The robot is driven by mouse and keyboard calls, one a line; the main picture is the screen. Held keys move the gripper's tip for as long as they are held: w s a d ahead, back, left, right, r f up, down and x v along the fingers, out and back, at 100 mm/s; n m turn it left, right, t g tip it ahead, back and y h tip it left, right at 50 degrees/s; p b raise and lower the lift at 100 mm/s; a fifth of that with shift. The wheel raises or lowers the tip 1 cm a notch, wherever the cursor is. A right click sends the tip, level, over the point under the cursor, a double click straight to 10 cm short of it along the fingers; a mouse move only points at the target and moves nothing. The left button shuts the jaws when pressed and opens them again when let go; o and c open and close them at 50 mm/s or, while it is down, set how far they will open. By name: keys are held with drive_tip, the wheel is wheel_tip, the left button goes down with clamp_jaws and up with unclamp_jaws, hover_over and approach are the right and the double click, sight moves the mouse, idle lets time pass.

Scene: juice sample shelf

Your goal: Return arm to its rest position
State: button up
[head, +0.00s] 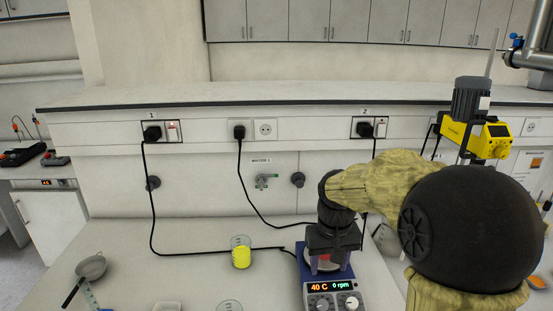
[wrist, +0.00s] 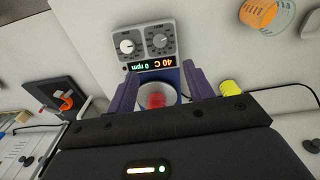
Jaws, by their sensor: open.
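My gripper (head: 325,268) hangs open over the blue hot plate stirrer (head: 346,300), with my arm reaching in from the right. In the wrist view, its two purple fingers (wrist: 160,75) stand apart on either side of a small red thing (wrist: 157,101) on the stirrer's round pale plate (wrist: 143,92). The red thing seems to be the contents of a vessel, but its outline is unclear. The fingers appear clear of it. The stirrer's display reads 40 C and 0 rpm.
A yellow-filled beaker (head: 241,257) stands left of the stirrer. An orange-filled vessel (wrist: 258,13) shows in the wrist view. A grey strainer (head: 91,267) lies at the left. Black cables run behind the stirrer. A yellow overhead stirrer (head: 470,138) stands at right, and a shelf edge (head: 280,101) runs behind.

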drive_tip(key=s+f+t, duration=0.1)
drive_tip(key=s+f, duration=0.7)
drive_tip(key=s, duration=0.5)
drive_tip(key=shift+m+t, duration=0.3)
drive_tip(key=shift+t, duration=0.1)
drive_tip(key=shift+d+f, duration=0.1)
